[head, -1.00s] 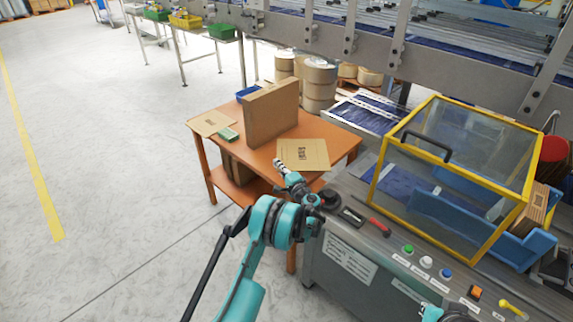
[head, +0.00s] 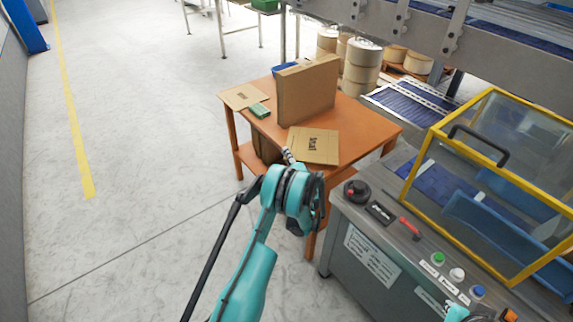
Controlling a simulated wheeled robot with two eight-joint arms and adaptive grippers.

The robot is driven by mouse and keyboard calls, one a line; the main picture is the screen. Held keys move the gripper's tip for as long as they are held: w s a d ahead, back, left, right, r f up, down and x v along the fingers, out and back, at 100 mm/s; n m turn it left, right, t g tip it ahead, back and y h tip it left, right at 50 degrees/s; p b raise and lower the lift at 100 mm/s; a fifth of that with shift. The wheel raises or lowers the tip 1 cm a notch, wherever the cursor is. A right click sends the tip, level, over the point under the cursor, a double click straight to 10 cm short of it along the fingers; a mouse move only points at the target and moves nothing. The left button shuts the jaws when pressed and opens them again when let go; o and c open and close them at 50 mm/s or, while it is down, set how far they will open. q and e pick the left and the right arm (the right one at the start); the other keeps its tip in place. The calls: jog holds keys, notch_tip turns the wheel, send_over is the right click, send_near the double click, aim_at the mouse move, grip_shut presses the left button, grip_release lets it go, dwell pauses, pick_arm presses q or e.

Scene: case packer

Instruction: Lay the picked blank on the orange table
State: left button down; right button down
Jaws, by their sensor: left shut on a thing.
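The picked blank (head: 325,149) is a flat tan cardboard sheet with dark print, seen over the front part of the orange table (head: 372,128). My left gripper (head: 289,155) is shut on its left edge, partly hidden behind my own teal arm. Whether the blank touches the tabletop or is just above it, I cannot tell. Another printed tan blank (head: 241,96) lies at the table's left end. My right gripper is out of view; only a bit of teal arm shows at the bottom right.
A large brown cardboard piece (head: 308,90) stands upright mid-table, close behind the held blank. A small green box (head: 260,110) and a blue tray (head: 284,68) are beside it. The grey machine (head: 375,262) with a yellow-framed guard (head: 420,160) stands to the right.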

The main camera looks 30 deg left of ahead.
pick_arm(q)
notch_tip(320, 180, down, 4)
jog(key=shift+s+a+f+b, duration=0.1)
jog(key=shift+b, duration=0.85)
jog(key=c, duration=2.1)
grip_release()
jog(key=shift+f, duration=0.1)
jog(key=o, duration=0.4)
